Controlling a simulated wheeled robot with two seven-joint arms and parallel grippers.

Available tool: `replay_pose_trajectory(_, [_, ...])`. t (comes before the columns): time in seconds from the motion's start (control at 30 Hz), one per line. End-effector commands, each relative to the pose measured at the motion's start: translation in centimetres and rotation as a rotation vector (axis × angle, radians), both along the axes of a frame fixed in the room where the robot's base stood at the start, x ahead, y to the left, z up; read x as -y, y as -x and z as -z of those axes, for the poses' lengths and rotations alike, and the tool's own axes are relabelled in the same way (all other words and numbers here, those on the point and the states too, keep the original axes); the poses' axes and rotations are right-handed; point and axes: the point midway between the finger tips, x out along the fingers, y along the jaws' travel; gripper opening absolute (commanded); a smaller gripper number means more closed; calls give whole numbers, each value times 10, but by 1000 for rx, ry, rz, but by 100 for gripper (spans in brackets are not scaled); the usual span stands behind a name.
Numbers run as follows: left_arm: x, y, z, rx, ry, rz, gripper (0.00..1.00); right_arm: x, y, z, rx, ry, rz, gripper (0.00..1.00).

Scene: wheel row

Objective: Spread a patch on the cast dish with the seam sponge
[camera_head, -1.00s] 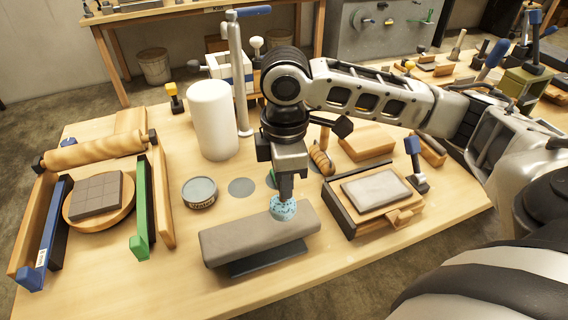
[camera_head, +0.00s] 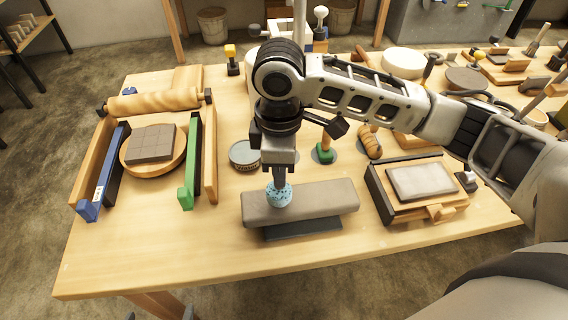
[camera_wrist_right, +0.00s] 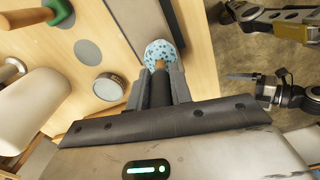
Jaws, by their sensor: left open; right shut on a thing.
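A long grey slab (camera_head: 325,199), seemingly the cast dish, lies on a dark stand near the front middle of the table. My right gripper (camera_head: 279,180) is shut on the seam sponge (camera_head: 278,196), a pale blue piece with dark speckles. The sponge is over the left part of the slab and seems to touch its top; the exact contact is hidden. In the right wrist view the sponge (camera_wrist_right: 161,53) sticks out beyond the fingers beside the slab (camera_wrist_right: 133,22). No patch shows on the slab. My left gripper (camera_head: 158,314) barely shows at the bottom edge, open and empty.
A grey tin (camera_head: 244,155) stands behind the slab's left end. A wooden tray with a pale pad (camera_head: 422,181) is close on the right. A green-handled tool (camera_head: 325,153) stands behind. A round board (camera_head: 129,157) lies left between rails. The front-left table is bare.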

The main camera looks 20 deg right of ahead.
Motion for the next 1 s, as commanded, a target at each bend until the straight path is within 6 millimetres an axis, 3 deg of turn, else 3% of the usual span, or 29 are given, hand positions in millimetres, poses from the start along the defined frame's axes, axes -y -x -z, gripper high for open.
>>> replay_pose_trajectory(0.37, [2,0,-1,2,3,2,100,0,0,16,-1,0,-1,0])
replay_pose_trajectory(1.0, [2,0,-1,2,3,2,100,0,0,22,-1,0,0,0])
